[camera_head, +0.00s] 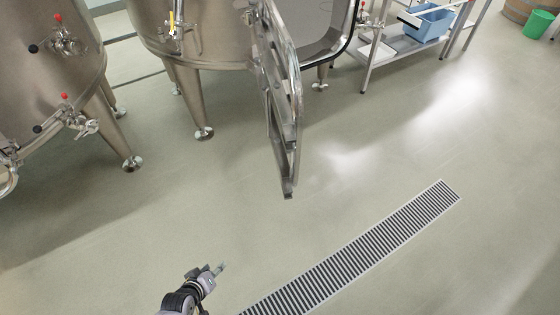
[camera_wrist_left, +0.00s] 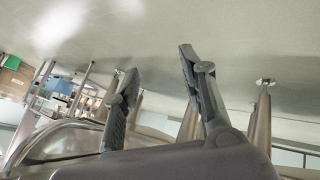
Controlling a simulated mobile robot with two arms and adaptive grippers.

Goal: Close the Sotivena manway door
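The manway door (camera_head: 281,92) stands swung wide open, seen nearly edge-on in the head view. It hangs out from the steel vat (camera_head: 215,35) at the top, beside the rounded, black-edged manway opening (camera_head: 318,28). No name label is readable. My left gripper (camera_head: 219,268) is low in the head view, below and left of the door, apart from it. In the left wrist view (camera_wrist_left: 160,75) its two fingers are spread with nothing between them. A curved metal rim (camera_wrist_left: 55,142) shows at lower left there; I cannot tell whether it is the door. My right gripper is out of view.
Another steel vat (camera_head: 50,60) on legs stands at the left. A steel rack (camera_head: 400,40) with a blue bin (camera_head: 430,24) is at upper right, near a green bucket (camera_head: 538,24). A floor drain grate (camera_head: 360,255) crosses the otherwise clear floor.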

